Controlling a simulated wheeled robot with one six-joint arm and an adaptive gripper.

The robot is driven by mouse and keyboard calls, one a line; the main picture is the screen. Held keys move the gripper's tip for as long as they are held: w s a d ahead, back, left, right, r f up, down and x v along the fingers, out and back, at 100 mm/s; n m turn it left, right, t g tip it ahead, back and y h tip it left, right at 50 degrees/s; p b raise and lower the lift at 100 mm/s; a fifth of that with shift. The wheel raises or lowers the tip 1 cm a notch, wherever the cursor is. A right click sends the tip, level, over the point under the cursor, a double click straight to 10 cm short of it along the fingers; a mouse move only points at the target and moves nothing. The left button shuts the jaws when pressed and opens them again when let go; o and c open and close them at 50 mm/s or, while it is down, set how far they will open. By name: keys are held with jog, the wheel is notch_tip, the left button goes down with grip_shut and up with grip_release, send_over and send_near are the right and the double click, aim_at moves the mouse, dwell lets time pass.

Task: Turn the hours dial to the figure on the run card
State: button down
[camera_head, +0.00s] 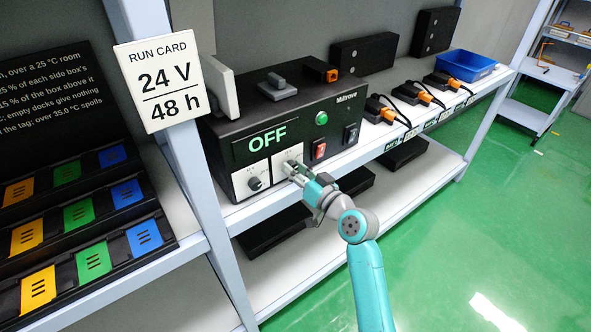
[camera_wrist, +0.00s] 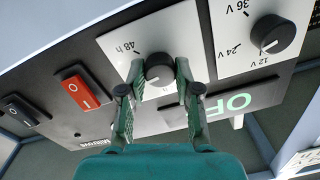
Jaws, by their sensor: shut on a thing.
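The run card (camera_head: 160,60) in the head view reads 24 V over 48 h. The black control box (camera_head: 225,130) shows OFF in green letters. My gripper (camera_head: 293,168) is at the right-hand white dial plate. In the wrist view, which is turned over, my gripper (camera_wrist: 160,76) is shut on the black hours dial (camera_wrist: 158,68), one finger on each side. A 48 h mark shows beside it; other marks are hidden by the fingers. I cannot tell exactly where its pointer stands. The volts dial (camera_wrist: 272,33) is beside it, with marks 12 V, 24 V and 36 V.
Orange plugs with cables (camera_head: 425,97) and a blue bin (camera_head: 465,65) stand along the shelf to the right. The green floor is clear.

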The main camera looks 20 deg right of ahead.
jog(key=m, duration=1.1)
jog(key=shift+f, duration=0.1)
jog(key=shift+m, duration=0.5)
jog(key=c, duration=0.8)
grip_release()
jog(key=v, duration=1.2)
jog(key=shift+f, duration=0.15)
jog(key=shift+a, duration=0.1)
